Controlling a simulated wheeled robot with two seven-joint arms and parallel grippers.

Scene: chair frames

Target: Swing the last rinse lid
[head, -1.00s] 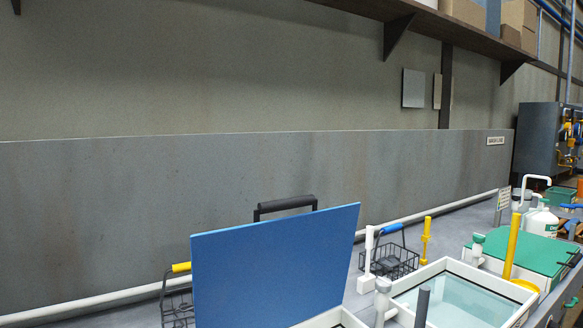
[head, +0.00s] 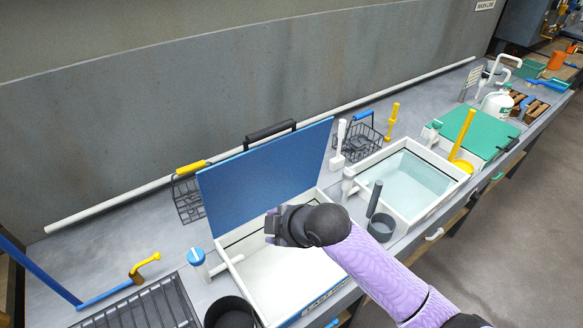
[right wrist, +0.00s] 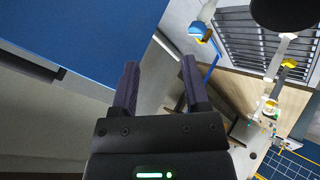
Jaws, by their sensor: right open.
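A blue lid (head: 265,168) with a black bar handle (head: 270,131) stands raised at the back of the left white basin (head: 300,275). It fills the upper left of the right wrist view (right wrist: 85,35). A green lid (head: 475,125) lies flat over the far right basin. My right gripper (head: 272,226) is over the left basin, in front of the blue lid. Its two fingers (right wrist: 160,75) are apart with nothing between them, and the blue lid is beside the left finger. I cannot tell whether they touch. My left gripper is not in view.
The middle basin (head: 410,185) is uncovered and holds clear liquid. Wire baskets (head: 355,140) stand behind the basins. A dark cup (head: 382,226), a black round container (head: 232,312) and a drain grate (head: 150,305) are near the front. The floor at right is clear.

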